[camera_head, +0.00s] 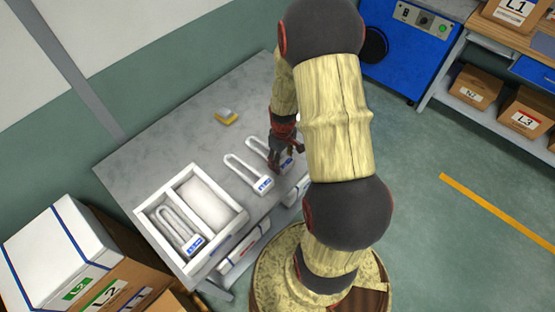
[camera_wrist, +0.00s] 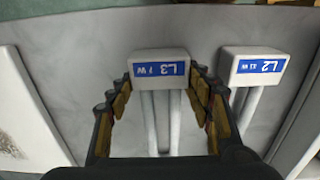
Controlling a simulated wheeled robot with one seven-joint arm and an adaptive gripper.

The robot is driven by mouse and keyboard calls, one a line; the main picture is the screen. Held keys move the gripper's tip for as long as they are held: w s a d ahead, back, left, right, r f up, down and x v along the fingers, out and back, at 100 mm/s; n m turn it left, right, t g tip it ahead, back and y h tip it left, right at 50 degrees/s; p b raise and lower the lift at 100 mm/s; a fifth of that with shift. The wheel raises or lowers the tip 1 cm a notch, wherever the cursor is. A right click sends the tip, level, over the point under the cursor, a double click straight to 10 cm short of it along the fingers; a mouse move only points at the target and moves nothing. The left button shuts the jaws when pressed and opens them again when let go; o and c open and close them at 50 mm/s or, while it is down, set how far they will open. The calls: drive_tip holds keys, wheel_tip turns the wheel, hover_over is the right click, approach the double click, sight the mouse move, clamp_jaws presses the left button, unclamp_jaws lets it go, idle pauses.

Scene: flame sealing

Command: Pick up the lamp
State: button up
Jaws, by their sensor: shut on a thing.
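Two white U-shaped lamps with blue labels lie on the grey table. The lamp labelled L3 (camera_wrist: 160,69) is in the middle of the wrist view, its base between the fingers of my gripper (camera_wrist: 160,100); in the head view my gripper (camera_head: 287,155) partly covers it. My gripper is shut on this lamp; whether it is clear of the table, I cannot tell. The lamp labelled L2 (camera_wrist: 258,67) lies just beside it, and in the head view this lamp (camera_head: 249,173) is left of my gripper. A third lamp (camera_head: 178,229) lies in the tray.
A white two-compartment tray (camera_head: 153,233) stands at the left of the table (camera_head: 170,145); its other compartment holds something pale. A small yellow-and-grey block (camera_head: 227,117) lies at the back. Boxes (camera_head: 60,250) stand at the left, a blue machine (camera_head: 400,60) at the right.

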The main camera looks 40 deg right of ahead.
drive_tip(key=c, duration=0.4)
drive_tip(key=shift+c, duration=0.2)
